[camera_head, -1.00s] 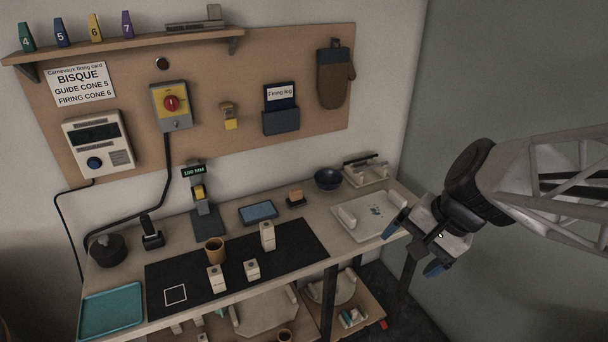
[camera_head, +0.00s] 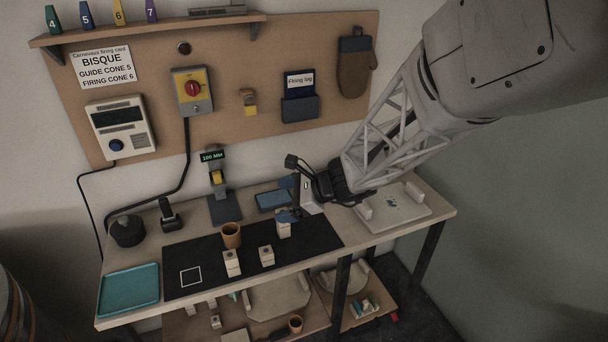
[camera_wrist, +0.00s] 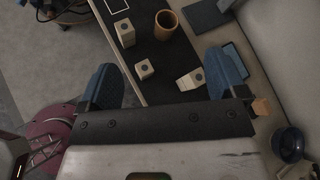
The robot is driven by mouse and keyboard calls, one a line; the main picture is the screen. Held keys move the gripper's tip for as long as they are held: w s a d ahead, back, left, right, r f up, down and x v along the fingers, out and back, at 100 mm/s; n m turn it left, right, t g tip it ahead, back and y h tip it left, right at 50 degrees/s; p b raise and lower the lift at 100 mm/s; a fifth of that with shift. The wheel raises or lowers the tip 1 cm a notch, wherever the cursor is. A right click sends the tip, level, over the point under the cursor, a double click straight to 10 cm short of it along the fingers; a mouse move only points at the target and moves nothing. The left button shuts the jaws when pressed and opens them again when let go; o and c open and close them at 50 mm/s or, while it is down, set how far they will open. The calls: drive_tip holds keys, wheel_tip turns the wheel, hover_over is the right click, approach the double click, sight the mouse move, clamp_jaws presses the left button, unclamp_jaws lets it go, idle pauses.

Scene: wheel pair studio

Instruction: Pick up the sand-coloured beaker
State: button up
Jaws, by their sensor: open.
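The sand-coloured beaker (camera_head: 231,236) stands upright on the black mat, open end up. It also shows in the wrist view (camera_wrist: 165,25), at the top, beyond the fingertips. My gripper (camera_head: 288,200) is open, to the right of the beaker and above the mat's right part. In the wrist view its blue fingers (camera_wrist: 163,76) are wide apart, with nothing held between them. A small pale block (camera_wrist: 145,69) shows between the fingers, well below them.
Pale blocks stand near the beaker: one in front (camera_head: 232,263), one to its right (camera_head: 267,256), and one (camera_head: 284,229) partly behind my gripper. A teal tray (camera_head: 129,291) lies left. Behind is a gauge stand (camera_head: 216,180).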

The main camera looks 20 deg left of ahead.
drive_tip(key=a+f+m+y, duration=0.1)
drive_tip(key=a+f+m, duration=0.1)
drive_tip(key=a, duration=0.4)
drive_tip(key=a+f+m, duration=0.2)
drive_tip(key=a+f, duration=0.3)
drive_tip(key=shift+w+a+f+y, duration=0.15)
drive_tip(key=shift+w+a+y, duration=0.05)
drive_tip(key=shift+a+y, duration=0.2)
approach(224, 231)
drive_tip(key=shift+s+a+f, duration=0.25)
drive_tip(key=shift+a, duration=0.15)
drive_tip(key=shift+a+f, duration=0.15)
drive_tip(key=shift+a, duration=0.3)
drive_tip(key=shift+x, duration=2.5)
